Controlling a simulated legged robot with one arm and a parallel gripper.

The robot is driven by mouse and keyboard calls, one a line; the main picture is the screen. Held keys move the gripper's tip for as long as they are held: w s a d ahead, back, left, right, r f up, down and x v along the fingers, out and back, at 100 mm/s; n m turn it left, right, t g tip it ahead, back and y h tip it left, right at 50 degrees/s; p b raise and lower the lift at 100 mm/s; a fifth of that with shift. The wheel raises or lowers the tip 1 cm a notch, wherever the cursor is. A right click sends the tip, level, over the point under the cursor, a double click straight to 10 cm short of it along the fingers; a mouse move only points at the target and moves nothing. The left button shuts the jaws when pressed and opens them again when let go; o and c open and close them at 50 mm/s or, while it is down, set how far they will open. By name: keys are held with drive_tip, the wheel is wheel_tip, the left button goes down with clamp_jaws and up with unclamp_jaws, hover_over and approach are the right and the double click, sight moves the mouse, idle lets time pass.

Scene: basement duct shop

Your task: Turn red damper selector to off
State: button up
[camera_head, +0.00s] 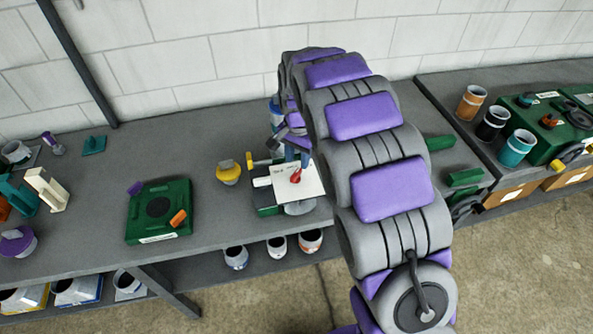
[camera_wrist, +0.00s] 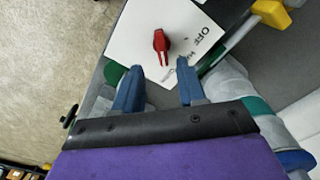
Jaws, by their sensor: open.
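The red damper selector (camera_head: 296,176) is a small knob standing on a white plate (camera_head: 313,182) on the bench. In the wrist view the red selector (camera_wrist: 161,42) has its narrow end toward my gripper, and the white plate (camera_wrist: 135,38) carries the printed word OFF to its right. A second printed word beside my right finger is partly hidden. My gripper (camera_wrist: 160,66) has two blue fingers spread apart with nothing between them. Its tips are just short of the selector, one on each side of its line. In the head view my gripper (camera_head: 297,156) is partly hidden behind my arm.
A yellow-topped pot (camera_head: 228,172) stands left of the plate. A green box (camera_head: 159,210) with an orange lever lies further left. Cups (camera_head: 515,147) and another green box (camera_head: 560,130) stand on the right bench. Bare bench (camera_head: 95,230) lies between items at left.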

sight(296, 172)
wheel_tip(296, 172, down, 4)
drive_tip(key=shift+a+f, duration=0.1)
drive_tip(key=shift+f, duration=0.1)
drive_tip(key=shift+a+f, duration=0.35)
drive_tip(key=shift+f, duration=0.35)
drive_tip(key=shift+d, duration=0.3)
drive_tip(key=shift+c, duration=0.8)
drive_tip(key=shift+a, duration=0.1)
clamp_jaws()
